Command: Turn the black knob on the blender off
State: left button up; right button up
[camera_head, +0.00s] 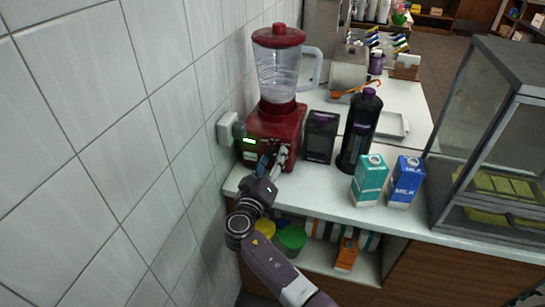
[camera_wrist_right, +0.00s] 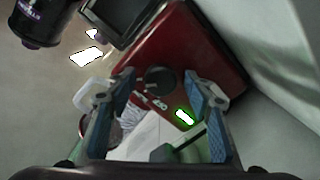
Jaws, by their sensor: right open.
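The blender (camera_head: 279,85) has a red base (camera_head: 282,127), a clear jug and a red lid, and stands on the counter against the tiled wall. A green light glows on its front. In the right wrist view, the black knob (camera_wrist_right: 160,79) sits on the red base (camera_wrist_right: 205,50), with a lit green panel (camera_wrist_right: 184,117) beside it. My right gripper (camera_head: 275,158) is at the front of the base. In the wrist view its open fingers (camera_wrist_right: 158,84) lie on either side of the knob; contact is unclear. The knob is hidden in the head view. My left gripper is out of view.
A dark box (camera_head: 320,137) and a black bottle (camera_head: 360,130) stand right of the blender. Teal (camera_head: 369,181) and blue (camera_head: 406,182) milk cartons stand near the counter's front edge. A glass display case (camera_head: 495,140) is at the right. The wall is close on the left.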

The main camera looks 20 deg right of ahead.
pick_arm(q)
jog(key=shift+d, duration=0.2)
pick_arm(e)
jog(key=shift+c, duration=0.2)
jog(key=c, duration=1.1)
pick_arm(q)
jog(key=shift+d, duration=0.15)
